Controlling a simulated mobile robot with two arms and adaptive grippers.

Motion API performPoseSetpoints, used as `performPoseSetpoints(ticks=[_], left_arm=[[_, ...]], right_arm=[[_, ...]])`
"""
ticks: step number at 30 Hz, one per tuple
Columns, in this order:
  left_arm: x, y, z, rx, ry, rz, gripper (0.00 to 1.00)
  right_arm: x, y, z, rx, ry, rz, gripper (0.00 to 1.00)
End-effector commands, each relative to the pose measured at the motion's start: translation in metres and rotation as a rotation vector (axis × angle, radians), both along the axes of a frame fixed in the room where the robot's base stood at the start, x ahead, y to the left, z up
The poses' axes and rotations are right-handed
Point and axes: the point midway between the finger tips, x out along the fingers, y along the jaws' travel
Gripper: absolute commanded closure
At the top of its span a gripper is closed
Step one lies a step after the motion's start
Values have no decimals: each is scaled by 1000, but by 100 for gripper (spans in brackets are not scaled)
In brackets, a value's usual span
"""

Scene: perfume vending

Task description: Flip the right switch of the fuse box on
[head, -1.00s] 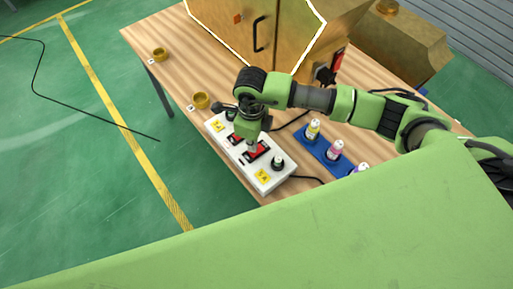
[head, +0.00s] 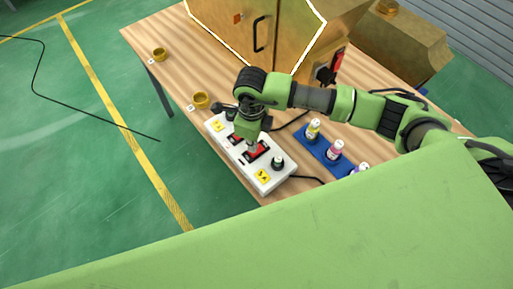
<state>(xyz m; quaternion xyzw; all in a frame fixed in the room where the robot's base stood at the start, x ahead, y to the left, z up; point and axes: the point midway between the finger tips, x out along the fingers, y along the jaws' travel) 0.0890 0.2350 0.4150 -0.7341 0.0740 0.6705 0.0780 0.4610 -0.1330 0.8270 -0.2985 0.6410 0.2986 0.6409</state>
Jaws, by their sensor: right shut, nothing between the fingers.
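The fuse box (head: 243,166) is a long white panel at the front edge of the wooden table. It carries yellow warning labels, black knobs and two switches with red parts. The right switch (head: 262,152) is partly hidden by my right gripper (head: 252,147), which points down at it and is shut and empty. The fingertips are at or just above the switch; I cannot tell whether they touch it. The switch positions are too small to tell. My left gripper is not in view.
A blue tray (head: 323,152) with several small bottles stands right of the fuse box. Brass cups (head: 200,100) sit on the table's left side. A brass cabinet (head: 270,35) with a black handle stands at the back. Black cables cross the table.

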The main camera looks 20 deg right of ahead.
Motion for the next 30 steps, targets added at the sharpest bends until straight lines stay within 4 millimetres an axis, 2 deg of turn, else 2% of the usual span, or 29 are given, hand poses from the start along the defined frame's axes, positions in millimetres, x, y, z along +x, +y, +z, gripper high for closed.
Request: performPoseSetpoints(ticks=[30], left_arm=[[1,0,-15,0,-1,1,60]], right_arm=[[0,0,-16,0,0,0,100]])
